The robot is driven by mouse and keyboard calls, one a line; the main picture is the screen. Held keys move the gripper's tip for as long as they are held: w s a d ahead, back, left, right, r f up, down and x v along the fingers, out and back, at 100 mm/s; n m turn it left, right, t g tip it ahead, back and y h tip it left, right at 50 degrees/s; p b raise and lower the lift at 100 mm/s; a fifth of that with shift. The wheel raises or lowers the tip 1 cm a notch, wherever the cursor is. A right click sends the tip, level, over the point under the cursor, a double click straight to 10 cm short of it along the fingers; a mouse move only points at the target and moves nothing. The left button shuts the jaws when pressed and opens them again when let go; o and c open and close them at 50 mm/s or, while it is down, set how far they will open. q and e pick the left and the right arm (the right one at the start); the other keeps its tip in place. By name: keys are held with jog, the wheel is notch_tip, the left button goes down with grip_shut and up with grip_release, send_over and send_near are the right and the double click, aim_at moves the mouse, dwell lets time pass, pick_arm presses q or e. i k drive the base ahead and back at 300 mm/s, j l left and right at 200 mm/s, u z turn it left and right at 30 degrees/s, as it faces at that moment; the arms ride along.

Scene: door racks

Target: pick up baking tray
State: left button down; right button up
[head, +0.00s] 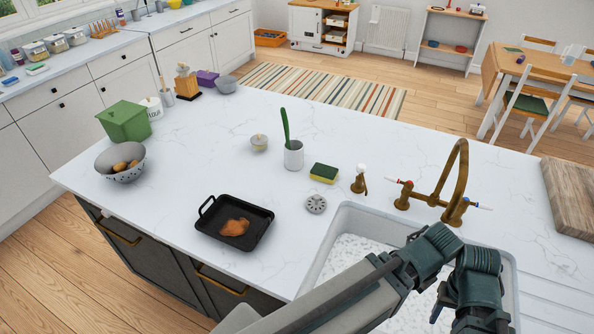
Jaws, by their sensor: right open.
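The baking tray (209,226) is black and rectangular, with a raised handle at its left end. It lies flat on the white marble counter, left of the sink, near the front edge. A brown piece of food (235,227) lies in it. My right gripper (468,314) is at the bottom of the view, over the sink, well right of the tray and apart from it. It is open; its fingers are mostly hidden by the wrist and cut off by the frame edge. My left gripper is not in view.
The sink (345,233) holds white suds. Behind the tray are a drain strainer (316,204), sponge (324,173), white cup (293,157) and small jar (259,143). A colander (121,167) and green box (125,122) stand left. Counter around the tray is clear.

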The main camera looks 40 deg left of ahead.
aim_at(240, 224)
jog(key=k, duration=0.65)
jog(key=i+l+u, duration=0.1)
jog(key=u, duration=1.9)
jog(key=l, duration=0.35)
jog(key=k+l, duration=0.1)
jog(key=l, duration=0.2)
